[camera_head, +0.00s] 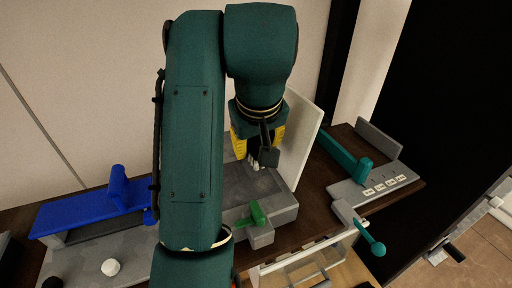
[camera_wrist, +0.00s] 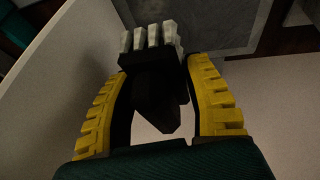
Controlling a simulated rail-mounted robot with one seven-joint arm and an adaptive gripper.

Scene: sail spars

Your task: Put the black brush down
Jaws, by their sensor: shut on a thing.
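The black brush (camera_wrist: 158,88) is between the yellow fingers of my gripper (camera_wrist: 160,68) in the wrist view. Its pale bristles (camera_wrist: 150,36) point away from my palm. In the head view my gripper (camera_head: 258,148) is shut on the brush (camera_head: 269,157) above a grey tray (camera_head: 285,208), beside an upright white panel (camera_head: 302,135). The bristles point down toward the tray. I cannot tell whether they touch its floor. My arm hides part of the tray's left side.
A green handle (camera_head: 257,213) stands at the tray's front. A blue clamp-like fixture (camera_head: 90,208) and a white knob (camera_head: 111,267) are at left. A teal bar (camera_head: 343,155) and a grey plate with labels (camera_head: 375,187) are at right, with a teal-knobbed lever (camera_head: 370,238) in front.

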